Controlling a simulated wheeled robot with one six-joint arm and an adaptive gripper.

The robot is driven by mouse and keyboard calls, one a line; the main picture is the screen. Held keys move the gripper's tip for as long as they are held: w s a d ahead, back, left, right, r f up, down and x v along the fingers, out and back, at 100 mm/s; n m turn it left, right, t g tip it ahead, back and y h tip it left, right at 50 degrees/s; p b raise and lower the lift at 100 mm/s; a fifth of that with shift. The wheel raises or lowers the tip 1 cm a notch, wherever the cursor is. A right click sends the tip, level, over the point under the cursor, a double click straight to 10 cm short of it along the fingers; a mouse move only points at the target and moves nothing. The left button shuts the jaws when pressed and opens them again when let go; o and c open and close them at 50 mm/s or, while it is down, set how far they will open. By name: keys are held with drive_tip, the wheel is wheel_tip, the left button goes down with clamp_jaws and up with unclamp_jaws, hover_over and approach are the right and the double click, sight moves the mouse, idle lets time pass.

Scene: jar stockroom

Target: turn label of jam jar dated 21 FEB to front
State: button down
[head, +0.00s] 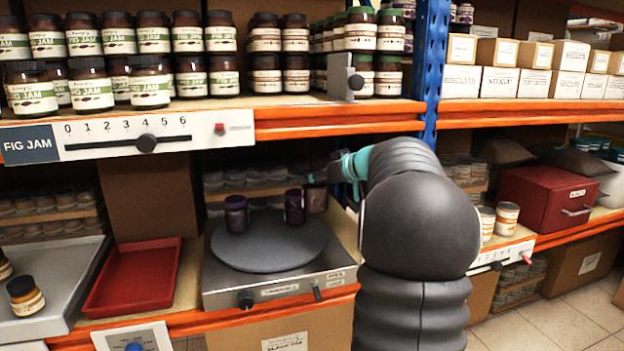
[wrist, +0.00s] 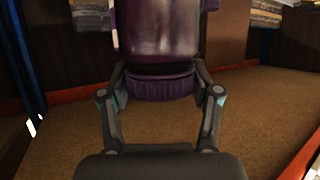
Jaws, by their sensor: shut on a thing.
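A dark purple jam jar (head: 236,215) stands upright on the grey round turntable (head: 270,255), and a second dark purple jar (head: 294,208) stands near its back right edge. A third dark purple jar (head: 317,200) shows just right of that one, below my gripper (head: 318,177). In the wrist view, my gripper (wrist: 162,90) is shut on a purple jar (wrist: 158,28), with its fingers on both sides near the purple lid (wrist: 162,86). No label or date is readable on these jars; the held jar shows a plain purple side.
A red tray (head: 135,275) and a grey tray (head: 50,280) with small jars lie to the left. A red box (head: 545,195) and white-labelled jars (head: 507,217) stand to the right. A blue post (head: 433,70) rises behind my arm.

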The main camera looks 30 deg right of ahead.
drive_tip(key=w+a+f+y+b, duration=0.1)
drive_tip(key=a+f+b, duration=0.4)
drive_tip(key=a+f, duration=0.5)
drive_tip(key=shift+w+a+n, duration=0.4)
drive_tip(key=shift+w+a, duration=0.15)
drive_tip(key=shift+a, duration=0.15)
drive_tip(key=shift+f+n+g+y+p, duration=0.1)
drive_tip(key=shift+n+g+y+p, duration=0.2)
drive_tip(key=shift+n+y+p, duration=0.7)
drive_tip(key=shift+f+n+g+y, duration=0.3)
drive_tip(key=shift+y, duration=0.1)
drive_tip(key=shift+r+n+g+y+b, duration=0.15)
drive_tip(key=shift+n+g+y+b, duration=0.2)
drive_tip(key=shift+n+g+y, duration=1.25)
drive_tip(key=shift+n, duration=0.3)
